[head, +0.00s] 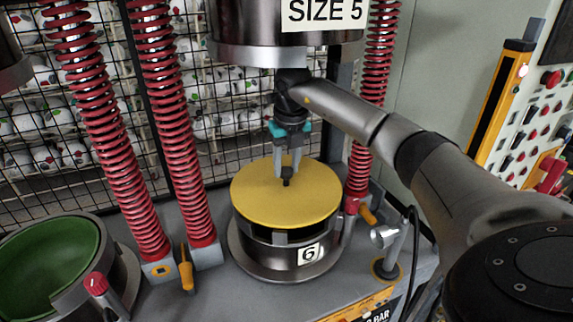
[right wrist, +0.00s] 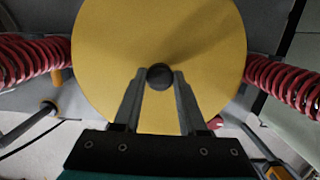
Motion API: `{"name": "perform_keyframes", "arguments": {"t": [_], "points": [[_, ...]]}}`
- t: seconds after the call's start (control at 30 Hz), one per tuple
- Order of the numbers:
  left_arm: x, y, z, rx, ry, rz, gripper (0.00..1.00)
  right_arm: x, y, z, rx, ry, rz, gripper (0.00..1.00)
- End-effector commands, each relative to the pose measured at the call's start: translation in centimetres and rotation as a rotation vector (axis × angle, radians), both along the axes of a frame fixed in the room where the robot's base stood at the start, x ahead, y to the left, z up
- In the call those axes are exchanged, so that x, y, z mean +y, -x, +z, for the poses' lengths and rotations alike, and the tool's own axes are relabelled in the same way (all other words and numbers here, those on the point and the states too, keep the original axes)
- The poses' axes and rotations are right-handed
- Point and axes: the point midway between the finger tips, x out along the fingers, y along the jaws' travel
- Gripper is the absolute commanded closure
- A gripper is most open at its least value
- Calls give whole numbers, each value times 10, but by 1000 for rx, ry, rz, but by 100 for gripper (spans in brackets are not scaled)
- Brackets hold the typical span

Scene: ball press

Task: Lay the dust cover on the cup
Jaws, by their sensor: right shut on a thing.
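The dust cover is a flat yellow disc (head: 265,205) with a small dark knob at its middle. It shows in the head view over the metal cup (head: 262,256) marked 6; I cannot tell whether it touches the rim. My right gripper (head: 287,178) is above the cover, with its fingers shut on the knob. In the right wrist view the cover (right wrist: 205,50) fills the middle and the fingers (right wrist: 160,78) close on the dark knob. The cup's inside is hidden by the cover. My left gripper is in neither view.
A press head labelled SIZE 5 (head: 265,50) hangs above the cup. Red springs (head: 110,140) stand on both sides. A green-lined bowl (head: 50,262) sits at the left. A small post with a round end (head: 390,250) stands right of the cup. A control panel (head: 525,110) is at the right.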

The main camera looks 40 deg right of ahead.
Motion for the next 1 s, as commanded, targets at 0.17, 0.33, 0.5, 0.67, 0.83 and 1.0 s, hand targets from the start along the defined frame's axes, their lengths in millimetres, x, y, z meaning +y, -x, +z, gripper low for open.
{"name": "perform_keyframes", "arguments": {"t": [0.17, 0.33, 0.5, 0.67, 0.83, 1.0], "points": [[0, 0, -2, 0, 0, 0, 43, 0, 0, -4, -1, 0, -1, 100], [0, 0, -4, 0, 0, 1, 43, 0, 0, -7, -1, 0, -1, 100], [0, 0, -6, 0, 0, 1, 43, 0, 0, -11, 0, 0, -1, 100], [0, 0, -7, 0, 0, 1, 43, 0, 0, -14, 0, 0, -1, 100], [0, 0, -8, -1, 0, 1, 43, 0, 0, -15, -1, 0, -1, 50], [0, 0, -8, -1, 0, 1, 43, 0, 0, -15, 0, 0, -1, 31]]}}
